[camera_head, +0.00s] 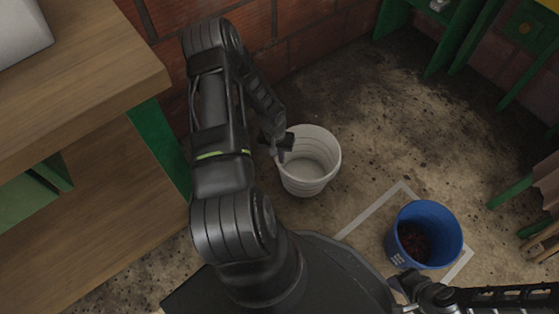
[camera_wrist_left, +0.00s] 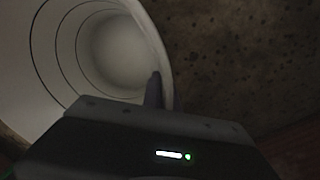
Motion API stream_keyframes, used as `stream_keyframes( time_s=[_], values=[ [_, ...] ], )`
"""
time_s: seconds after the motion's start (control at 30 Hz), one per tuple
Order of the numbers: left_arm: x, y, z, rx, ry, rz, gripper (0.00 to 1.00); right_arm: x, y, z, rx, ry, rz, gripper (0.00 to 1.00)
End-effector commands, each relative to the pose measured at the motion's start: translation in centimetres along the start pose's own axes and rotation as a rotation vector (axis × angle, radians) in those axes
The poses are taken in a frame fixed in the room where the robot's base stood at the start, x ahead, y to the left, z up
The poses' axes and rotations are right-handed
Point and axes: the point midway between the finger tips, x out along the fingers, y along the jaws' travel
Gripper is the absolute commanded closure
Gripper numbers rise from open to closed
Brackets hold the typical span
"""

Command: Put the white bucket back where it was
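The white bucket (camera_head: 318,178) stands upright near the brick wall, and its inside looks empty. My left gripper (camera_head: 285,148) is at the bucket's left rim. In the left wrist view the bucket (camera_wrist_left: 75,50) fills the upper left. One finger of my left gripper (camera_wrist_left: 155,92) lies close against the inside of the rim, near the middle of the picture. The gripper looks shut on the rim, with the other finger hidden. My right gripper (camera_head: 408,284) is beside the near rim of the blue bucket; its fingers are too unclear to tell open from shut.
The blue bucket (camera_head: 439,222) with dark red contents stands by a pale marked outline (camera_head: 372,211) on the floor. A wooden table (camera_head: 75,75) with green legs is at the left. Green furniture (camera_head: 462,38) and stools stand at the right. The floor between is open.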

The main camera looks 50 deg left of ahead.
Motion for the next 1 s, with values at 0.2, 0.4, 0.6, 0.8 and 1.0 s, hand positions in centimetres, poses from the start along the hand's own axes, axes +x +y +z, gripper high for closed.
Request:
stream_keyframes(
  time_s=[0.2, 0.4, 0.6, 0.8, 1.0],
  values=[
    [2.7, -0.2, 0.0, -0.001, 0.000, 0.001, 1.00, 1.4, 0.4, -0.1, 0.001, 0.006, 0.000, 1.00],
    [2.6, -0.2, 0.0, -0.001, 0.000, 0.001, 1.00, 1.3, 0.4, -0.1, 0.001, 0.007, 0.000, 1.00],
    [2.9, -0.3, 0.0, 0.000, -0.001, 0.001, 0.96, 1.6, 0.5, -0.1, 0.001, 0.007, 0.000, 1.00],
    [2.9, -0.3, 0.0, -0.001, -0.001, 0.001, 0.79, 1.5, 0.5, -0.1, 0.001, 0.007, 0.000, 1.00],
    [2.9, -0.3, 0.1, -0.001, -0.001, 0.001, 0.76, 1.5, 0.5, -0.1, 0.001, 0.007, 0.000, 1.00]
  ],
)
